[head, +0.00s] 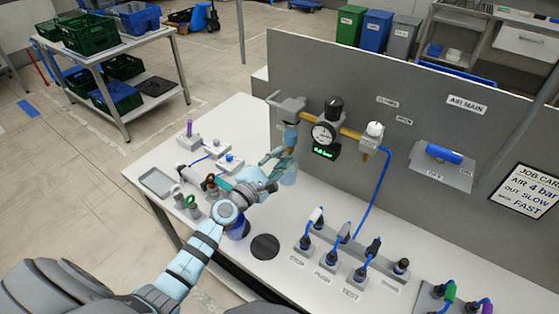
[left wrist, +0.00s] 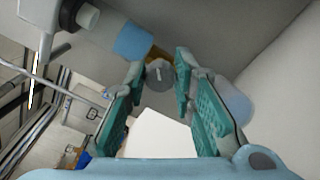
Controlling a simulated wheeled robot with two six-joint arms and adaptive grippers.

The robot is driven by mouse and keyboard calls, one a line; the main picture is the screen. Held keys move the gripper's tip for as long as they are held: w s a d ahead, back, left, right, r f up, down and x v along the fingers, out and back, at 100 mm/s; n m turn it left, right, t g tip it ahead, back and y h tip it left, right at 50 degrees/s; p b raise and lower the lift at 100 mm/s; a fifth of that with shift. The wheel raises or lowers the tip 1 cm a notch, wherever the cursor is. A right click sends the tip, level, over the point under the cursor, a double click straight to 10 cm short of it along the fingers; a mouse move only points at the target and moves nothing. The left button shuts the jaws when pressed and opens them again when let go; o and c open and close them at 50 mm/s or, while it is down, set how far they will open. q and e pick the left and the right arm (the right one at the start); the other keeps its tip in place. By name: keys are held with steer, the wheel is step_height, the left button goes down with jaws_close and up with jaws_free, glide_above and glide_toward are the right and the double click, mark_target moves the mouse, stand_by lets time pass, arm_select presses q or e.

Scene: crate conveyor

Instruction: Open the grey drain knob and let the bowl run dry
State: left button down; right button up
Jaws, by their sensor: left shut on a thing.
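The grey drain knob (left wrist: 160,75) is a small round piece between my left fingertips in the left wrist view. My left gripper (head: 286,154) is shut on it, just under the bluish see-through bowl (head: 291,134). The bowl hangs from the air unit on the grey panel and also shows in the left wrist view (left wrist: 132,40). A clear bluish cup (head: 288,176) is below the fingertips. In the head view the fingers hide the knob. I cannot tell the knob's turn position or the water level. My right gripper is not in view.
A gauge (head: 323,134) with a green display is right of the bowl. The grey panel (head: 420,120) stands close behind. A row of plugs with blue hoses (head: 350,250) is at the front right. Small fittings (head: 190,200) stand at the left. A black disc (head: 265,247) lies on the white bench.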

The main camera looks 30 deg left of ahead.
arm_select(q)
steer(key=m+b, duration=0.1)
steer(key=m, duration=0.3)
steer(key=shift+f, duration=0.1)
steer(key=shift+m+b, duration=0.55)
steer(key=shift+m, duration=1.65)
steer(key=c, duration=1.3)
jaws_free()
steer(key=shift+c, duration=0.2)
steer(key=s+a, duration=0.1)
steer(key=s, duration=0.6)
steer(key=shift+s, duration=0.25)
